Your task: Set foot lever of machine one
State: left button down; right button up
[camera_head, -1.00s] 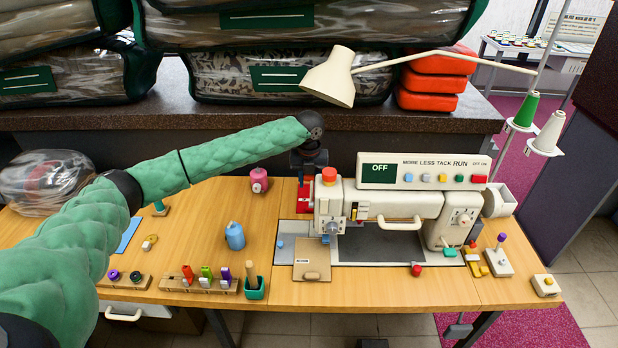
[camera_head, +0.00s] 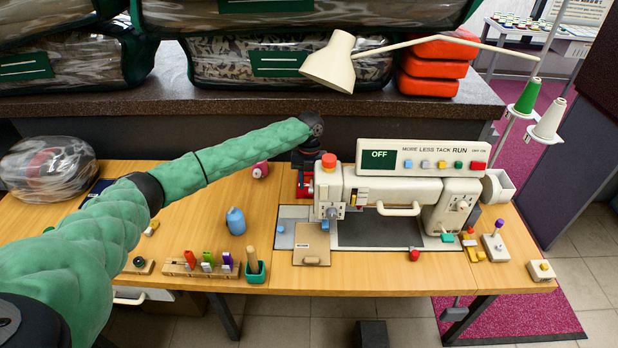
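The white sewing machine (camera_head: 363,188) stands on the wooden table, with a control panel (camera_head: 425,158) reading OFF and a red knob (camera_head: 328,160) on its left end. A small red part (camera_head: 304,186) shows at the machine's left end; I cannot tell whether it is the foot lever. My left arm reaches across from the left, and its dark gripper (camera_head: 307,158) points down just above and behind this part. Its fingers are mostly hidden or too small to judge, and contact cannot be told. My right gripper is out of view.
Bagged comforters (camera_head: 290,65) lie on the shelf behind.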

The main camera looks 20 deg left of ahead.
aim_at(309, 176)
pick_arm(q)
jog(key=shift+s+f+g, duration=0.15)
jog(key=shift+g, duration=0.15)
jog(key=c, duration=1)
grip_release()
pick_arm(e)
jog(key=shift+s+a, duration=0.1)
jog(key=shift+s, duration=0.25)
pick_arm(q)
jog(key=shift+r, duration=0.2)
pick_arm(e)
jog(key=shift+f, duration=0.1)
pick_arm(q)
jog(key=shift+r, duration=0.1)
jog(key=shift+w+r+b, duration=0.25)
jog(key=shift+r+b, duration=0.05)
jog(key=b+v, duration=0.2)
jog(key=v, duration=0.3)
jog(key=shift+a+r, duration=0.1)
jog(key=shift+r, duration=0.15)
jog(key=shift+w+r, duration=0.1)
jog(key=shift+r, duration=0.55)
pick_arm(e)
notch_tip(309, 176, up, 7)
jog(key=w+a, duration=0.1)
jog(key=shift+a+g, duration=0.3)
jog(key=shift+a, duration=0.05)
